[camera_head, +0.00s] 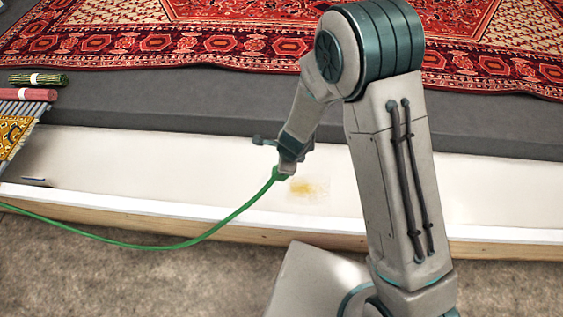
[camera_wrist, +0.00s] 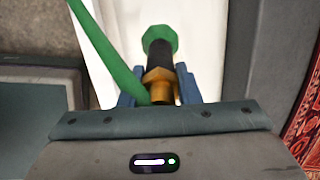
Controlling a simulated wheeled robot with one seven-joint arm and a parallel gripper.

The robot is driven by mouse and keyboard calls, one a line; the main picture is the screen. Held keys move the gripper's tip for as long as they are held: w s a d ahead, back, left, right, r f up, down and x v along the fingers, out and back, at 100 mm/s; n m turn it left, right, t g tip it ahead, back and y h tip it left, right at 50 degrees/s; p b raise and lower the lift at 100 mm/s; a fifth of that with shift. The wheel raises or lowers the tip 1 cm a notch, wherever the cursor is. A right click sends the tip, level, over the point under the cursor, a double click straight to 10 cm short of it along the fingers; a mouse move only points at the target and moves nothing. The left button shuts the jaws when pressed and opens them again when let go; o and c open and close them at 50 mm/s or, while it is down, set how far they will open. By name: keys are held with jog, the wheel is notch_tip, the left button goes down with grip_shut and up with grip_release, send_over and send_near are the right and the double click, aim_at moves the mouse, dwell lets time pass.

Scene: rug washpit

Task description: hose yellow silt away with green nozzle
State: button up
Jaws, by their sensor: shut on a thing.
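My gripper (camera_head: 288,160) is shut on the green nozzle and holds it above the white pit floor. In the wrist view, the green nozzle (camera_wrist: 159,40) shows its green tip, black body and brass collar between the fingers of my gripper (camera_wrist: 160,88). A green hose (camera_head: 180,246) runs from the nozzle down and to the left, over the wooden edge. The yellow silt (camera_head: 303,187) is a small faint patch on the white floor, just to the right of and below the nozzle in the head view. I cannot see any water.
A patterned red rug (camera_head: 150,35) lies on the grey platform (camera_head: 130,97) behind the white floor (camera_head: 110,155). Rolled rugs (camera_head: 35,94) and a slatted rack lie at the left. A wooden rim (camera_head: 120,223) borders the front.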

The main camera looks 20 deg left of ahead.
jog(key=w+d+r+b, duration=0.2)
jog(key=w+d+b, duration=0.1)
jog(key=d, duration=0.9)
jog(key=w+d+r+b, duration=0.2)
jog(key=w+d+b, duration=0.2)
jog(key=d, duration=0.8)
jog(key=shift+d, duration=0.15)
dwell(3.4)
dwell(0.5)
